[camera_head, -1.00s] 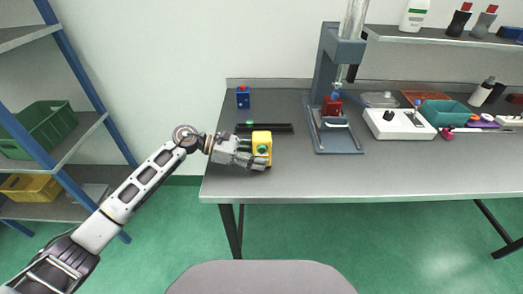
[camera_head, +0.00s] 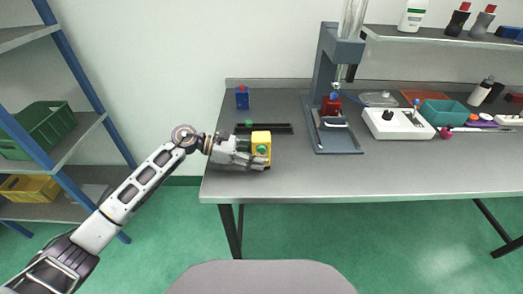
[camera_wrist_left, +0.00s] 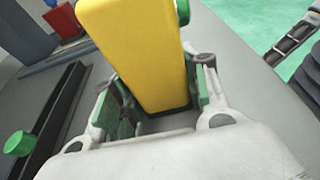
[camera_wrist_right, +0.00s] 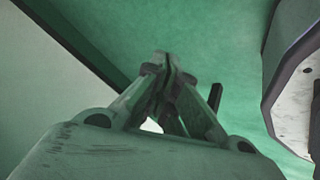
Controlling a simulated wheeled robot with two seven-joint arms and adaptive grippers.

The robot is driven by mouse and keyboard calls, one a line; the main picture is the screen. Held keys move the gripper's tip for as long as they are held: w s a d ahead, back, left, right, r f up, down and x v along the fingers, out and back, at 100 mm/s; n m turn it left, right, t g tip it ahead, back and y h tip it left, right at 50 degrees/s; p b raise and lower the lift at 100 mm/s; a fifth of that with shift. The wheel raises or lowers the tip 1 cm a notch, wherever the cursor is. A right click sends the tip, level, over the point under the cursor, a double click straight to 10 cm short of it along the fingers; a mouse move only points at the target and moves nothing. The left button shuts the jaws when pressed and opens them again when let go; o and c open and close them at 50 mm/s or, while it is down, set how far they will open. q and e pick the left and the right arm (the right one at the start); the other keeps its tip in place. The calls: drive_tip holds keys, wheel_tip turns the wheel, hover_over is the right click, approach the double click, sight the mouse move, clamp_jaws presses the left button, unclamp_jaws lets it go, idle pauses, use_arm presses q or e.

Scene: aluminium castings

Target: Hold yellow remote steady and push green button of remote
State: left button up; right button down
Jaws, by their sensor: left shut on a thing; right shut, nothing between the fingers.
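The yellow remote (camera_head: 261,138) is at the left front of the grey table, with a green button (camera_head: 262,149) on the side towards me. My left gripper (camera_head: 258,153) is shut on the remote. In the left wrist view the yellow remote (camera_wrist_left: 140,50) stands between the green-padded fingers, and part of its green button (camera_wrist_left: 183,11) shows at the upper right. My right gripper (camera_wrist_right: 168,65) is shut and empty in the right wrist view, with green floor behind it. It does not show in the head view.
Behind the remote lies a black rail (camera_head: 270,128) with a green knob (camera_head: 249,123). A blue box with a red button (camera_head: 242,97) stands at the back left. A grey press stand (camera_head: 340,140) is to the right. The table front between is clear.

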sight(261, 150)
drive_tip(key=w+a+r+n+t+y, duration=0.2)
drive_tip(key=w+a+r+n, duration=0.2)
drive_tip(key=r, duration=0.5)
drive_tip(key=w+a+r+n+t+y, duration=0.2)
drive_tip(key=w+a+r+n+t, duration=0.15)
drive_tip(key=r, duration=0.45)
drive_tip(key=w+a+r+n+t+y, duration=0.15)
drive_tip(key=w+a+r+n, duration=0.3)
drive_tip(key=r, duration=0.45)
drive_tip(key=s+a+r+n+g+y, duration=0.1)
drive_tip(key=s+a+r+n+y, duration=0.25)
drive_tip(key=r+n, duration=0.4)
drive_tip(key=s+a+r+n+g+y, duration=0.15)
drive_tip(key=a+r+n+y, duration=0.3)
drive_tip(key=r, duration=0.55)
drive_tip(key=s+a+r+n+y, duration=0.35)
drive_tip(key=r+n, duration=0.25)
drive_tip(key=r, duration=0.2)
wheel_tip(261, 150, up, 9)
drive_tip(key=w+a+m+t+h, duration=0.1)
drive_tip(key=m+t+h, duration=0.1)
drive_tip(key=m+t, duration=0.1)
drive_tip(key=shift+w+a+m+h, duration=0.2)
drive_tip(key=shift+w+m+h, duration=0.1)
drive_tip(key=shift+w, duration=0.05)
drive_tip(key=shift+w+f, duration=0.1)
drive_tip(key=shift+w, duration=0.05)
drive_tip(key=shift+w+a, duration=0.1)
drive_tip(key=shift+w, duration=4.15)
